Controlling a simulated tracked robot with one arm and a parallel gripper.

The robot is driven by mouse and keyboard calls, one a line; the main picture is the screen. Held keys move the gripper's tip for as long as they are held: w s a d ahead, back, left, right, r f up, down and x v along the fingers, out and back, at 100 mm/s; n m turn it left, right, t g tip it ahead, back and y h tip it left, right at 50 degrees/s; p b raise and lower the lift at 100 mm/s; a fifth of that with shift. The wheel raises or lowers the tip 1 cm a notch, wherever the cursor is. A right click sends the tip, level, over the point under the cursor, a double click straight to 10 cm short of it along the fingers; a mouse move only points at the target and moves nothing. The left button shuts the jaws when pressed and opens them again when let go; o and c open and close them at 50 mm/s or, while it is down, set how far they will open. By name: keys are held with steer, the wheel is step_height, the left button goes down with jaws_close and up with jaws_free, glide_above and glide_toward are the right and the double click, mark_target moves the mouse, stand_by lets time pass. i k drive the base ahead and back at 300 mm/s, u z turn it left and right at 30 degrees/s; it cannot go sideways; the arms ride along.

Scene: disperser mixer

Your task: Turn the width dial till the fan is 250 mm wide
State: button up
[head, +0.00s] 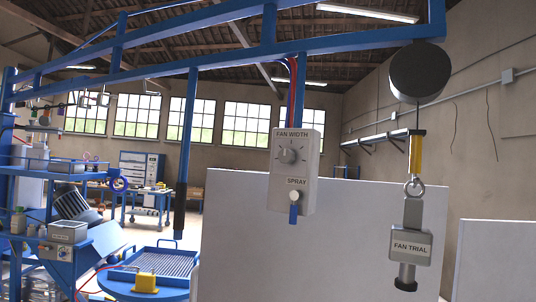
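A grey control box (295,170) hangs from the blue overhead frame, a little right of the picture's centre. It carries the round width dial (289,156) under the label "FAN WIDTH", with tick marks around it; its setting is too small to read. Below, under the label "SPRAY", is a small control with a white top and blue lower part (293,209). A grey tool labelled "FAN TRIAL" (411,242) hangs at the right on a ring and yellow fitting (416,155) below a dark round drum (420,72). No fan of spray shows. My gripper is not in view.
A large pale panel (335,255) stands behind the box and tool; another panel (495,262) is at the right. A blue round table (178,292) with a grate and yellow block (145,282) is lower left. Blue shelving (15,190) stands far left.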

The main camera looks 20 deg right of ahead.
mark_target(286, 156)
steer(key=z, duration=0.15)
steer(key=i, duration=0.85)
steer(key=u, duration=0.05)
